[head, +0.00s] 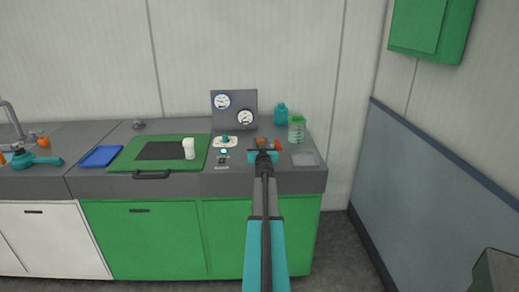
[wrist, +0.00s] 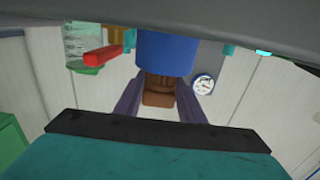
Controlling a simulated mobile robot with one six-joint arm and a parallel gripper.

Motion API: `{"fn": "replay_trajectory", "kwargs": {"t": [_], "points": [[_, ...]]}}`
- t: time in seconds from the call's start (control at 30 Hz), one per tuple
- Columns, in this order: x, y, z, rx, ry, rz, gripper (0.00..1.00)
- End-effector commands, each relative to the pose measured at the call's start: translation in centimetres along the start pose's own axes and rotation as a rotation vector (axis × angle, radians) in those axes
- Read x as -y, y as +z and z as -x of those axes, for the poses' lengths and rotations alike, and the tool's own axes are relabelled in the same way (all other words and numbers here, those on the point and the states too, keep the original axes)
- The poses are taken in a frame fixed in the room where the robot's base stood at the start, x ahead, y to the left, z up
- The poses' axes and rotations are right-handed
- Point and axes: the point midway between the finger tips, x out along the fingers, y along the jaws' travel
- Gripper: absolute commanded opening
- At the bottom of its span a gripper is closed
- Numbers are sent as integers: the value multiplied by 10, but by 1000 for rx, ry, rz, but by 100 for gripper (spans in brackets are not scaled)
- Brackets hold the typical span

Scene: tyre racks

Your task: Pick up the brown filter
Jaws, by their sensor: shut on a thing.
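The brown filter (wrist: 158,84), with a ridged part and a plain block end, sits between my gripper's two fingers (wrist: 160,103) in the wrist view. My gripper is shut on it. A blue cylinder (wrist: 166,53) adjoins its ridged end; I cannot tell how far the filter sits inside it. In the head view my gripper (head: 264,153) is over the right part of the grey counter, and a small piece of the brown filter (head: 261,142) shows just beyond it. My arm hides most of what is beneath.
A red handle (head: 277,146) is close on the right; it also shows in the wrist view (wrist: 103,55). A green-lidded jar (head: 297,130), a teal bottle (head: 281,114) and a gauge panel (head: 233,97) stand behind.

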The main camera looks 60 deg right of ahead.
Motion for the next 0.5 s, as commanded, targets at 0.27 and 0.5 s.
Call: {"fn": "replay_trajectory", "kwargs": {"t": [0.27,0.5], "points": [[-2,-3,0,1,3,0,13],[-2,-18,0,0,2,0,13]]}}
